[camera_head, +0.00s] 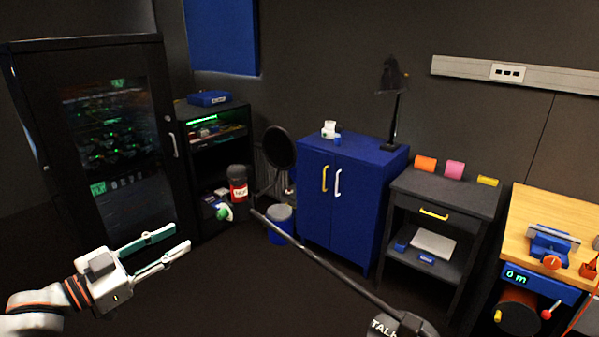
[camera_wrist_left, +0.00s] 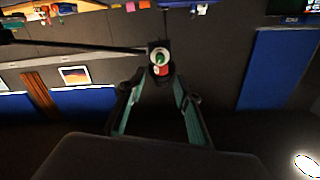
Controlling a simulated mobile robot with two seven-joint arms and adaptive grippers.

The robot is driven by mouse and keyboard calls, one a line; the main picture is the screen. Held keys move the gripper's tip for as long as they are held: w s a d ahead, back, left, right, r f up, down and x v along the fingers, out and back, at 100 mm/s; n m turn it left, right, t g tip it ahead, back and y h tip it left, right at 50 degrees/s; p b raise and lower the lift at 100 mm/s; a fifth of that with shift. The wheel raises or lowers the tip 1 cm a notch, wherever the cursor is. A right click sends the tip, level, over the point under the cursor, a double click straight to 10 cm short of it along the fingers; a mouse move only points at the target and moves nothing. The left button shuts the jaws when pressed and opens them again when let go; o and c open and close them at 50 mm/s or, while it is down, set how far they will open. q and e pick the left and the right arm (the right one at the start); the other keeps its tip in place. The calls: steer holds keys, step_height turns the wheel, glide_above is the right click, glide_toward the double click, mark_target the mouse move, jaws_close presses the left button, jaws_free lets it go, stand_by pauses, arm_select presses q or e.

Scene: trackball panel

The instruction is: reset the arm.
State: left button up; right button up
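My left gripper (camera_head: 183,237) is at the lower left of the head view, pointing right. Its two green-lined fingers are apart, with nothing between them. In the wrist view the fingers (camera_wrist_left: 160,95) also stand spread and empty. A green ball in a white ring (camera_head: 224,212) is beyond the fingertips, up and to the right. A black cylinder with a red band (camera_head: 238,185) is just above it. In the wrist view the green ball (camera_wrist_left: 160,57) is ahead, past the fingertips. My right gripper is not in view.
A dark bar (camera_head: 325,263) runs from near the ball to a black part with lettering (camera_head: 400,327). A glass-door cabinet (camera_head: 115,130) stands behind my left arm. A blue cabinet (camera_head: 345,205), a black side table (camera_head: 447,195) and a wooden workbench (camera_head: 530,215) stand rightward.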

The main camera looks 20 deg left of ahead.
arm_select(q)
steer(key=s+f+n+g+y, duration=0.1)
steer(key=s+f+n+y, duration=0.15)
steer(key=f, duration=0.95)
steer(key=s+f+n+g+y, duration=0.1)
steer(key=s+f+y, duration=0.25)
steer(key=f, duration=0.75)
steer(key=s+d+f+g, duration=0.2)
steer(key=s+d+f, duration=0.2)
steer(key=d+f, duration=0.4)
steer(key=s+d+f+g+h, duration=0.1)
steer(key=s+d+f, duration=0.3)
steer(key=d+f, duration=0.5)
steer(key=d+g, duration=0.1)
steer(key=d, duration=0.1)
steer(key=shift+d, duration=0.35)
